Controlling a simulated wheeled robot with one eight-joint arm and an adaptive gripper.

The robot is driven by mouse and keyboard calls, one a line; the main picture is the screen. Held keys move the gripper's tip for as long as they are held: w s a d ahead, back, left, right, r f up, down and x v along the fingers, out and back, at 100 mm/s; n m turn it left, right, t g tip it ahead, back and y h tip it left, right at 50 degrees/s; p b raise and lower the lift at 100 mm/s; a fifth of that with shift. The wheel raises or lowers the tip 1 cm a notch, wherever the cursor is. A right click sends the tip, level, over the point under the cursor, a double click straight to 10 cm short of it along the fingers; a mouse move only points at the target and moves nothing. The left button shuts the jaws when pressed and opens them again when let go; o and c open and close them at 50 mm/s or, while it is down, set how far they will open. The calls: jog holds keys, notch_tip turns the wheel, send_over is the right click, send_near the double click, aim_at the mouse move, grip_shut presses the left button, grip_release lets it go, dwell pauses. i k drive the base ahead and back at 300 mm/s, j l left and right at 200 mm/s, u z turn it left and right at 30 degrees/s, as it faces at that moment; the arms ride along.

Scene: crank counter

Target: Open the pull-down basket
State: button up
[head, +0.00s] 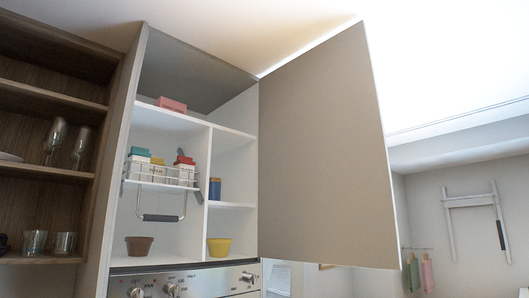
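The pull-down basket (163,175) is a wire basket inside the open upper cabinet, in its left compartment. It holds several small boxes and containers. A handle with a dark grip (163,218) hangs below it on bent metal bars. The basket sits up inside the cabinet, between the side wall and the white divider. My gripper does not show in the head view.
The cabinet door (320,150) stands wide open to the right. A brown pot (139,246) and a yellow pot (219,247) stand on the cabinet's bottom. An appliance panel with knobs (185,284) lies below. Glasses (56,141) stand on wooden shelves at left.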

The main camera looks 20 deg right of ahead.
aim_at(154, 176)
jog(key=i+l+u, duration=0.1)
jog(key=l+u, duration=0.8)
jog(key=l, duration=0.25)
jog(key=l+u, duration=0.5)
jog(key=k+l, duration=0.1)
jog(key=l, duration=0.35)
jog(key=k+l, duration=0.1)
jog(key=l, duration=0.35)
jog(key=k+l+u, duration=0.1)
jog(key=l, duration=0.35)
jog(key=k+l, duration=0.1)
jog(key=l, duration=0.35)
jog(key=k+l, duration=0.1)
jog(key=l, duration=0.35)
jog(key=k+l+u, duration=0.1)
jog(key=l, duration=0.35)
jog(key=i+j, duration=0.15)
jog(key=j, duration=0.15)
jog(key=i+j+z, duration=0.15)
jog(key=i+j, duration=0.15)
jog(key=j, duration=0.35)
jog(key=i+j+z, duration=0.1)
jog(key=j, duration=0.2)
jog(key=i+j+z, duration=0.1)
jog(key=j, duration=0.25)
jog(key=i+j, duration=0.2)
jog(key=j, duration=0.15)
